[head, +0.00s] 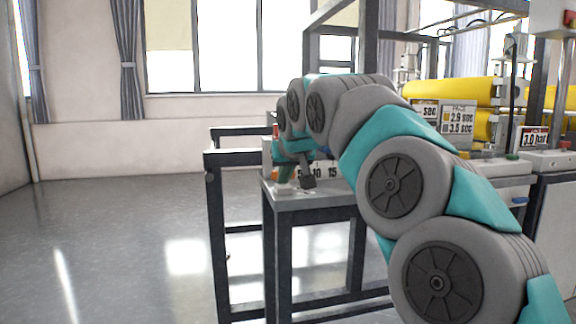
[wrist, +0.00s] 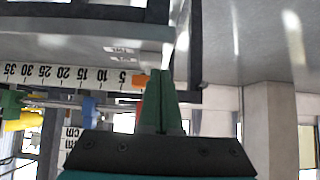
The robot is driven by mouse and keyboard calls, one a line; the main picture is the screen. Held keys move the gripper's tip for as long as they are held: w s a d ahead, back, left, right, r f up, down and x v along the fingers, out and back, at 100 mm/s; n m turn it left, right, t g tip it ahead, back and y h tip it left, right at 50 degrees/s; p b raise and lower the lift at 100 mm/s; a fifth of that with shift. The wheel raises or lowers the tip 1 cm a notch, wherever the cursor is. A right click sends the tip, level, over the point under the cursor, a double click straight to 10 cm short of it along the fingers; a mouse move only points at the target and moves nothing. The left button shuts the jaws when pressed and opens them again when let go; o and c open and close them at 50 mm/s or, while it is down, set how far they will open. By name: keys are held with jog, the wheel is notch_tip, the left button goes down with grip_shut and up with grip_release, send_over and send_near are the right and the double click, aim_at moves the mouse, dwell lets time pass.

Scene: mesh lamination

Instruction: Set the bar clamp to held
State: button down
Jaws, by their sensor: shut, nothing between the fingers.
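My gripper (wrist: 160,75) points up the wrist view, its two green fingers pressed together with nothing between them. In the head view my arm reaches to a small grey bench, and its end is small and partly hidden there. In the wrist view, a white centimetre scale (wrist: 65,76) runs upside down to the left of the fingers. An orange block (wrist: 125,81) lies at its low end, close beside the fingertips. A blue part (wrist: 89,107) sits on a bar below the scale. I cannot tell which part is the bar clamp or how it is set.
The grey bench (head: 315,203) stands on dark legs, with a dark frame (head: 214,215) to its left. Yellow rollers (head: 450,92) and a sign (head: 458,118) with seconds values are at the right. A pressure display (head: 534,139) stands farther right. The floor at left is clear.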

jog(key=shift+w+a+f+p, duration=0.1)
jog(key=shift+w+a+p, duration=0.15)
jog(key=shift+w, duration=0.85)
jog(key=shift+w+a+f+p, duration=0.15)
jog(key=shift+w+a, duration=0.2)
jog(key=shift+w, duration=0.7)
